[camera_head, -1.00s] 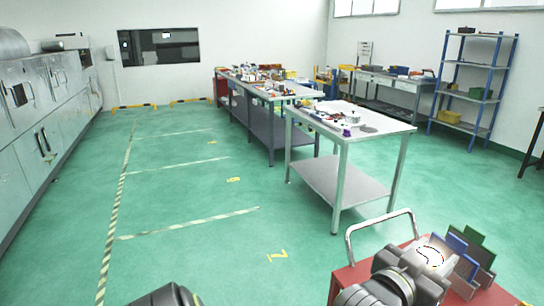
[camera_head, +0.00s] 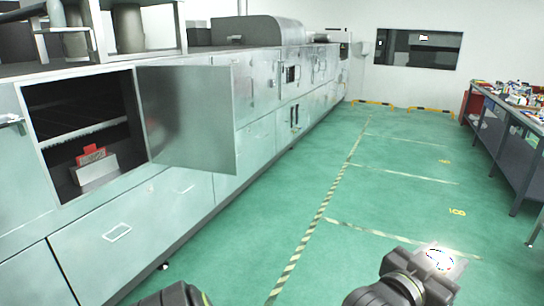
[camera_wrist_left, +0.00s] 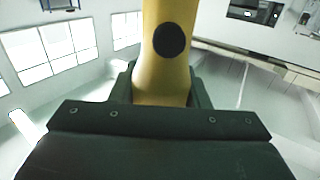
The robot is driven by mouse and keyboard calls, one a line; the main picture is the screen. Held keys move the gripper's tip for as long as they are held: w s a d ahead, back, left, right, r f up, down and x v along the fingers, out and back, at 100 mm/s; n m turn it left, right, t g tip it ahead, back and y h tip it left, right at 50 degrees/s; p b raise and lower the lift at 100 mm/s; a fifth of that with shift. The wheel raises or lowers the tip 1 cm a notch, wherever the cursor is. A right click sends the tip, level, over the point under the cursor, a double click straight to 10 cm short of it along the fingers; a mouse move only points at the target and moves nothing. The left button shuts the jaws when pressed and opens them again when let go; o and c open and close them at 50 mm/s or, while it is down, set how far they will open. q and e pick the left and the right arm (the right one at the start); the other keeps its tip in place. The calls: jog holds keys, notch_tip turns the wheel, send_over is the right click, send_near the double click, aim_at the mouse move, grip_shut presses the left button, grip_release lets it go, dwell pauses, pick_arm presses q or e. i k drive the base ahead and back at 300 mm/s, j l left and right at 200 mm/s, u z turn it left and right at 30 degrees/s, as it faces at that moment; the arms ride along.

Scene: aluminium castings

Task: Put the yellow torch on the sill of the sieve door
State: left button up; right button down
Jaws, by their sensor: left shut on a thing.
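In the left wrist view the yellow torch (camera_wrist_left: 172,70) stands up between the jaws of my left gripper (camera_wrist_left: 165,98), which is shut on it. A round black spot shows on the torch body; its ends are not seen. In the head view a grey-green machine has an open metal door (camera_head: 195,115), swung out to the right of a dark opening. The sill (camera_head: 95,192) is the lower edge of that opening. No label shows that this is the sieve door.
Inside the opening are a pale bar and a red and white piece (camera_head: 92,160). Drawers (camera_head: 120,232) lie below. Green floor with a striped line (camera_head: 318,220) is clear to the right. A cluttered workbench (camera_head: 515,115) stands at the far right.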

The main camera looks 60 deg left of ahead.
aim_at(104, 178)
jog(key=j+u, duration=0.6)
jog(key=u, duration=0.2)
jog(key=i+j+u, duration=0.1)
jog(key=j+u, duration=0.15)
jog(key=u, duration=0.15)
jog(key=i+j+u, duration=0.15)
jog(key=u, duration=0.25)
jog(key=i+j+u, duration=0.35)
jog(key=i+j, duration=0.3)
jog(key=j, duration=0.15)
jog(key=i+j+u, duration=0.4)
jog(key=i+j, duration=0.35)
jog(key=i, duration=0.15)
jog(key=i+j, duration=0.15)
jog(key=i, duration=0.15)
